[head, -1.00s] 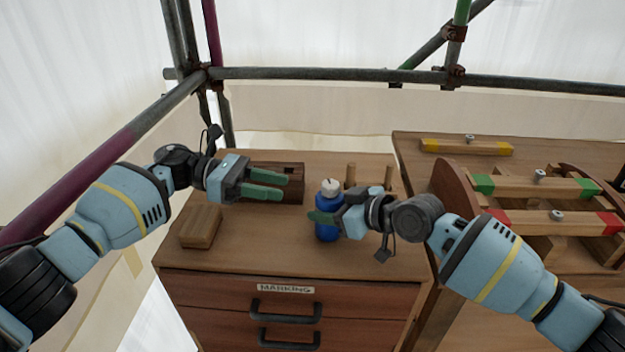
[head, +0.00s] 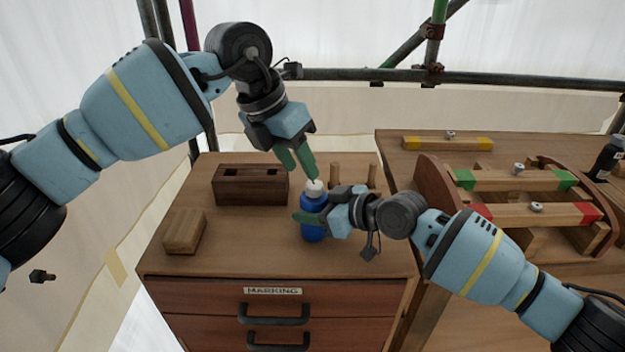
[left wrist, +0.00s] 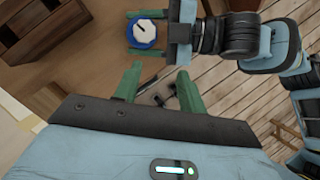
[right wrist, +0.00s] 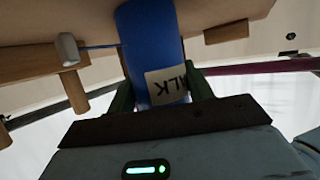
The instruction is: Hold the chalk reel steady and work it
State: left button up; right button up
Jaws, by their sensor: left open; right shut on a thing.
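The chalk reel (head: 313,232) is a blue cylinder with a white top, upright on the wooden cabinet top. My right gripper (head: 310,217) is shut around its body from the right. In the right wrist view the reel (right wrist: 150,45) shows a label ending in "LK", and a thin blue line runs from it to a small grey tab (right wrist: 67,48). My left gripper (head: 303,170) is open and empty, pointing down just above the white top. In the left wrist view the reel's white top (left wrist: 144,31) has a dark mark and lies beyond the open fingers (left wrist: 158,73).
A dark slotted wooden block (head: 235,190) and a lighter block (head: 185,232) stand left on the cabinet top. A bench (head: 390,150) at right carries a wooden frame (head: 520,180). Scaffold poles (head: 500,80) cross behind.

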aim_at(313, 184)
pick_arm(q)
jog(key=w+d+f+n+t, duration=0.1)
jog(key=f, duration=0.1)
jog(key=w+f+n+y, duration=0.1)
jog(key=w+f, duration=0.1)
jog(key=f, duration=0.1)
jog(key=w+d+f+n+t+y, duration=0.1)
jog(key=f, duration=0.1)
jog(key=shift+w+d+f+t, duration=0.2)
jog(key=shift+w+d+t, duration=0.05)
jog(key=shift+d+t, duration=0.05)
dwell(0.7)
jog(key=c, duration=0.7)
